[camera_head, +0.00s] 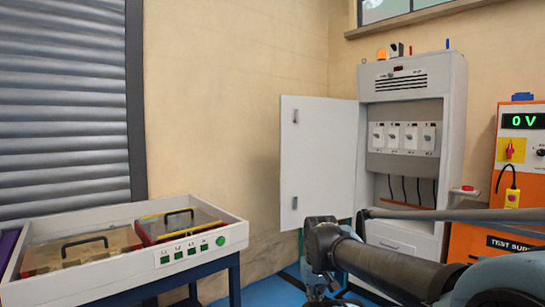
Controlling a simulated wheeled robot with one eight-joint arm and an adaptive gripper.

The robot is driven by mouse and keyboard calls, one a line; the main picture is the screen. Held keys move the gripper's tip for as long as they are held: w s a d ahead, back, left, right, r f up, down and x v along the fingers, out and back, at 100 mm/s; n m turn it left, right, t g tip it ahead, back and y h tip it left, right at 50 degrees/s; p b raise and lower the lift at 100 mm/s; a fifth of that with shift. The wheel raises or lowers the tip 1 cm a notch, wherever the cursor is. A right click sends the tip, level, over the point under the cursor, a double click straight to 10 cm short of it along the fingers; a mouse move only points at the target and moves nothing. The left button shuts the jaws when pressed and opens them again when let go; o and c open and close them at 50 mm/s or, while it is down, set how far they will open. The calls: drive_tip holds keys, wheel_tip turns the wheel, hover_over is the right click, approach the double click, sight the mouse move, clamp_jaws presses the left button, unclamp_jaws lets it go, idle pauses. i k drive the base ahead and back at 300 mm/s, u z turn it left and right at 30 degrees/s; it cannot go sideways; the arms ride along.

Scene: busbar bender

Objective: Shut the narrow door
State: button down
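The narrow door (318,155) is a light grey panel hinged on the left side of a tall grey cabinet (452,135). It stands wide open, swung out to the left. Two small dark fittings show near its left edge, one high and one low. The cabinet's inside is exposed, with a row of several white switch units (405,137) and black cables below them. My arm crosses the lower right of the view, in front of the cabinet's base.
A white bench box (110,275) with two handled lids and green buttons stands at the left on a dark blue frame. An orange test unit (515,170) reading 0 V stands at the right. A red button (467,189) sits beside the cabinet. Blue floor shows below the door.

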sight(318, 152)
drive_tip(key=i, duration=1)
